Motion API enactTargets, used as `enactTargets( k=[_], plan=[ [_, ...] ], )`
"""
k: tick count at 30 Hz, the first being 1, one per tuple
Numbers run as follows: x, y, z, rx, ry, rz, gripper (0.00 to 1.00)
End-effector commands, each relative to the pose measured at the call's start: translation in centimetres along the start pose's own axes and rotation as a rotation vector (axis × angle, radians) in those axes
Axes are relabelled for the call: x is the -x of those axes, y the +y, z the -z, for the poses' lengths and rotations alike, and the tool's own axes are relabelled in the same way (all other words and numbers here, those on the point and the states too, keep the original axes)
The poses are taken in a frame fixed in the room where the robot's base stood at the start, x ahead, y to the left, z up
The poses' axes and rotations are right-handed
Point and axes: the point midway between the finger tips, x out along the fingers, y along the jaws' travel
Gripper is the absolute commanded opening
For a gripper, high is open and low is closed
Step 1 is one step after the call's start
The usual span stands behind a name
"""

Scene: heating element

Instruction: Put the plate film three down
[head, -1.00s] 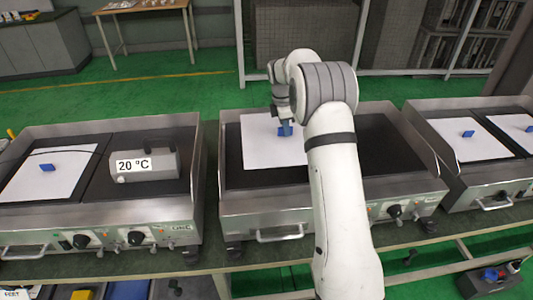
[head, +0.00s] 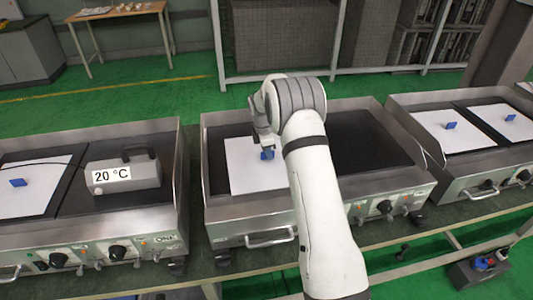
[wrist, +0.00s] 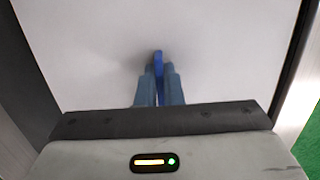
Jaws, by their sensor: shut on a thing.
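The white plate film (head: 242,178) with a small blue handle (head: 268,155) lies flat over the left half of the middle griddle (head: 222,228). I cannot tell whether it rests on the surface or is held just above it. My gripper (head: 266,148) points down at the handle, partly hidden by my arm. In the wrist view, my gripper (wrist: 159,75) is shut on the blue handle (wrist: 158,58), and the white film (wrist: 230,60) spreads beneath it between dark edges.
The left griddle holds another white film (head: 30,198) and a grey box marked 20 °C (head: 125,178). The right griddle holds two more films (head: 440,140) (head: 495,120) with blue handles. The dark right half of the middle griddle (head: 370,145) is bare. Raised metal walls surround each griddle.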

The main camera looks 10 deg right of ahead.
Motion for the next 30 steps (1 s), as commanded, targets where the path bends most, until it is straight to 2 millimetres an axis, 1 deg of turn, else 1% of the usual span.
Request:
enactTargets(
  k=[2, 11, 12, 20, 26, 30],
  plan=[
    [-0.63, -0.02, 0.09, 0.000, 0.000, 0.001, 0.00],
    [-0.93, 0.00, 0.17, 0.001, 0.000, 0.000, 0.00],
    [-0.98, 0.00, 0.18, 0.001, 0.000, 0.000, 0.08],
    [-0.88, 0.00, 0.21, 0.001, 0.000, 0.000, 0.29],
    [-0.85, 0.00, 0.23, 0.002, 0.000, 0.000, 0.29],
    [-0.16, 0.04, 0.22, 0.002, 0.000, -0.002, 0.29]
  ],
)
